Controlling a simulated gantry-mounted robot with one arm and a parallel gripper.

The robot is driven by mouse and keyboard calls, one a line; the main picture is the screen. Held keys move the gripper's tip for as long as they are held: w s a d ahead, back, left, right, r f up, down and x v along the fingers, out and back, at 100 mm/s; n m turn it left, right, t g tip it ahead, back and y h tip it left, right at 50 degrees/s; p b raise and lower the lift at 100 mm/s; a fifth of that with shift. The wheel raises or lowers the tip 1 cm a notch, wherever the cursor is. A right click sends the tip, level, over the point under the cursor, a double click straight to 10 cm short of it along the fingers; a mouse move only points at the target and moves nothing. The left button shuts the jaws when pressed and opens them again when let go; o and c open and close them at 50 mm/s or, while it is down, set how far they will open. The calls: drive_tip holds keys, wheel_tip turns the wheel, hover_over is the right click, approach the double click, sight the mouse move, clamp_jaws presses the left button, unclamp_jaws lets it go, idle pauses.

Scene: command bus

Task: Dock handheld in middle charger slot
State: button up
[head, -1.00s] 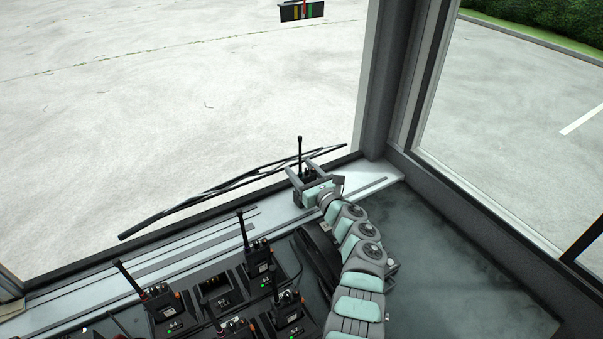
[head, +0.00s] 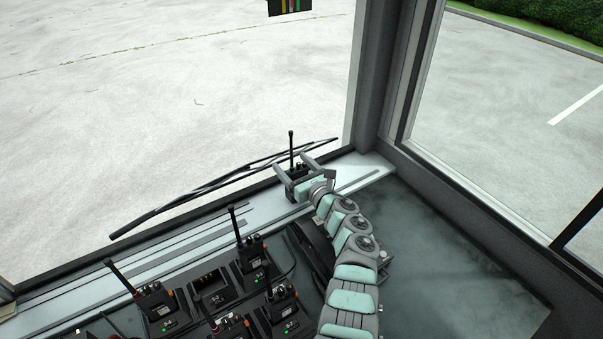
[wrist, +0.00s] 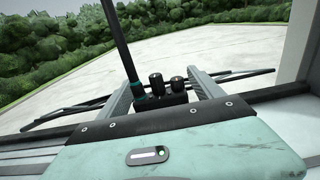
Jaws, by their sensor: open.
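The handheld (head: 297,170), a black radio with an upright antenna, stands on the light sill under the windscreen. My gripper (head: 294,167) is open, with one finger on each side of the radio's upper part. In the wrist view the radio's knobs and antenna base (wrist: 160,92) show between my two fingers (wrist: 163,88); its lower body is hidden behind my gripper. I cannot tell whether the fingers touch it. The middle charger slot (head: 211,286) is an empty black dock at lower left, between docks that hold radios.
Docked radios with tall antennas stand left (head: 152,298), right (head: 250,255) and front right (head: 281,298) of the empty slot. A wiper (head: 220,185) lies beyond the sill. A window pillar (head: 378,85) rises right of my gripper. The dark dash (head: 430,265) at right is clear.

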drive_tip(key=shift+p+v, duration=0.6)
drive_tip(key=shift+v, duration=0.2)
drive_tip(key=shift+s+d+r, duration=0.1)
drive_tip(key=shift+s+d, duration=0.05)
drive_tip(key=shift+s, duration=0.15)
drive_tip(key=v, duration=0.7)
drive_tip(key=shift+s+d+f, duration=0.15)
drive_tip(key=shift+d+f, duration=0.05)
drive_tip(key=shift+d, duration=0.1)
drive_tip(key=shift+s+d, duration=0.2)
drive_tip(key=shift+s, duration=0.25)
drive_tip(key=shift+r, duration=0.15)
